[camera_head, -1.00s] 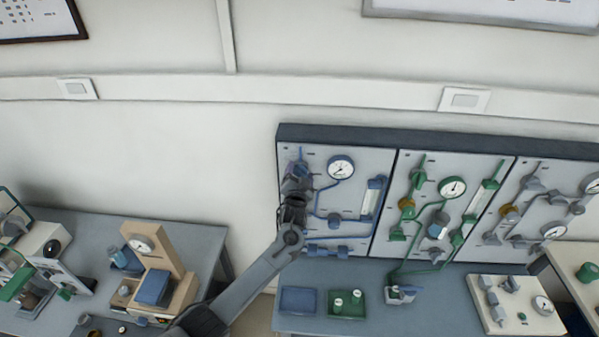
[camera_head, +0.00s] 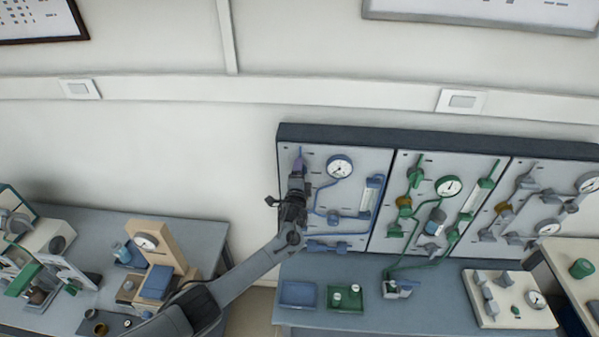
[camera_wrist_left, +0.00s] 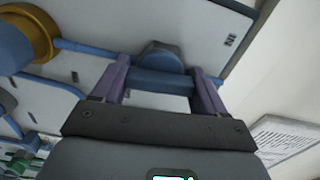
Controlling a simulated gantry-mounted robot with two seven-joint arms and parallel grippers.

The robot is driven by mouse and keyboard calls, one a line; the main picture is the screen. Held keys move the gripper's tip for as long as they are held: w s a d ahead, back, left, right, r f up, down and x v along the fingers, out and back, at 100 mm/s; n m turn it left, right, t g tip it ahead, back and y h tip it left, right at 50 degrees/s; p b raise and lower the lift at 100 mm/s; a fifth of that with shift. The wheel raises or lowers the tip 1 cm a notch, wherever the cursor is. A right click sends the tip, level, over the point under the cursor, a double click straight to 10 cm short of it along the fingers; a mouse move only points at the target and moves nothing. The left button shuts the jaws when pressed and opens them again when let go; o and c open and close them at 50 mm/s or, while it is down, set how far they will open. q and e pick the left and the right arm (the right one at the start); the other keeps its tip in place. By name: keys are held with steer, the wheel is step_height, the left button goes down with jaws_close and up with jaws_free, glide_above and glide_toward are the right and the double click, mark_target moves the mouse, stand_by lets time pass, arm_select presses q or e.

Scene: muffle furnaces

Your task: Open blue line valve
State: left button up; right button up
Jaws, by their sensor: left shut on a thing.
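The blue line runs over the left panel (camera_head: 377,155) of the wall board, with blue pipes and a round white gauge (camera_head: 339,166). My left gripper (camera_head: 298,166) is at the upper left of this panel and hides the valve there. In the left wrist view, my left gripper (camera_wrist_left: 160,72) has its two purple fingers on either side of the blue valve handle (camera_wrist_left: 158,83), shut on it. The handle lies crosswise between the fingers, with a rounded blue body behind it. My right gripper is not in view.
A brass ring (camera_wrist_left: 45,32) on a blue fitting sits beside the handle in the wrist view. Green (camera_head: 448,186) and grey line panels adjoin at the right. Below, a bench holds a blue tray (camera_head: 298,294) and a green tray (camera_head: 346,309).

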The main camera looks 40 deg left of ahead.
arm_select(q)
steer(key=shift+m, duration=0.7)
steer(key=o, duration=1.1)
steer(key=shift+c, duration=0.2)
steer(key=shift+s, duration=0.15)
steer(key=v, duration=1)
steer(key=shift+s+d+b, duration=0.2)
steer(key=shift+d+b, duration=0.05)
steer(key=shift+b, duration=0.1)
